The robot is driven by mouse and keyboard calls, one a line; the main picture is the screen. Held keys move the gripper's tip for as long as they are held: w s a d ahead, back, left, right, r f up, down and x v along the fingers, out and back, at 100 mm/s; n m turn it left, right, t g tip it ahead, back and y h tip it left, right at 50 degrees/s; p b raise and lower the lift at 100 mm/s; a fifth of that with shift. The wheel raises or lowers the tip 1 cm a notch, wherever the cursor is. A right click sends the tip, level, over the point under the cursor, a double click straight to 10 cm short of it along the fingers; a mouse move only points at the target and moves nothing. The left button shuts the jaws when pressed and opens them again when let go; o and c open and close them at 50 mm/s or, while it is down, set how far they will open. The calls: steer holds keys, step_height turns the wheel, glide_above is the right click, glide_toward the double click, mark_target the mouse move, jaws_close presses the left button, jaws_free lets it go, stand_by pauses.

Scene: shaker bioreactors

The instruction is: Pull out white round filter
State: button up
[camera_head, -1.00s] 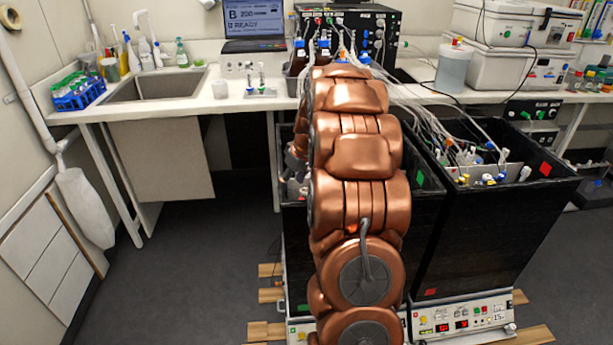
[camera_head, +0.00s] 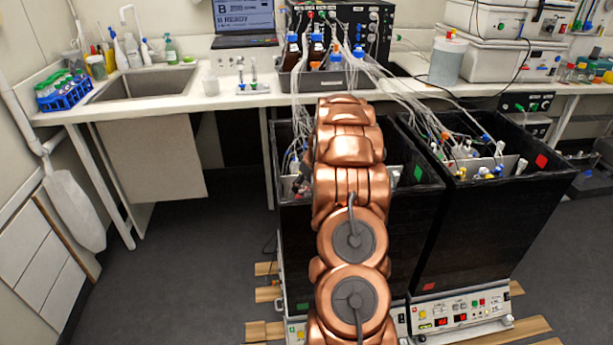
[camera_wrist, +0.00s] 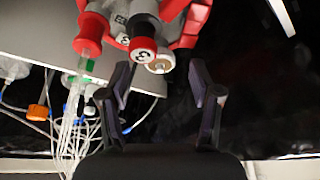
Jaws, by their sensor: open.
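My gripper (camera_wrist: 162,85) is open in the wrist view, its two dark fingers apart with nothing between them. Just beyond the fingertips are a red and white fitting (camera_wrist: 143,50) and a small cream round part (camera_wrist: 160,63). A white round piece (camera_wrist: 14,68), which looks like a disc filter on thin tubing, is at the left edge, away from the fingers. I cannot tell for sure which is the task's filter. In the head view my arm reaches over the left black box (camera_head: 418,230) and hides my gripper and much of the inside.
Beside the gripper are clear tubes (camera_wrist: 72,135) and an orange cap (camera_wrist: 38,112). The right black box (camera_head: 480,245) stands close by, with tubing running into it. Behind is the bench (camera_head: 180,105) with bottles and a laptop (camera_head: 245,15). The floor at left is clear.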

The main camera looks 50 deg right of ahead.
mark_target(302, 188)
steer(key=shift+x, duration=1.1)
jaws_close()
steer(key=shift+r+b, duration=0.4)
steer(key=shift+r, duration=0.9)
steer(key=shift+r, duration=1.35)
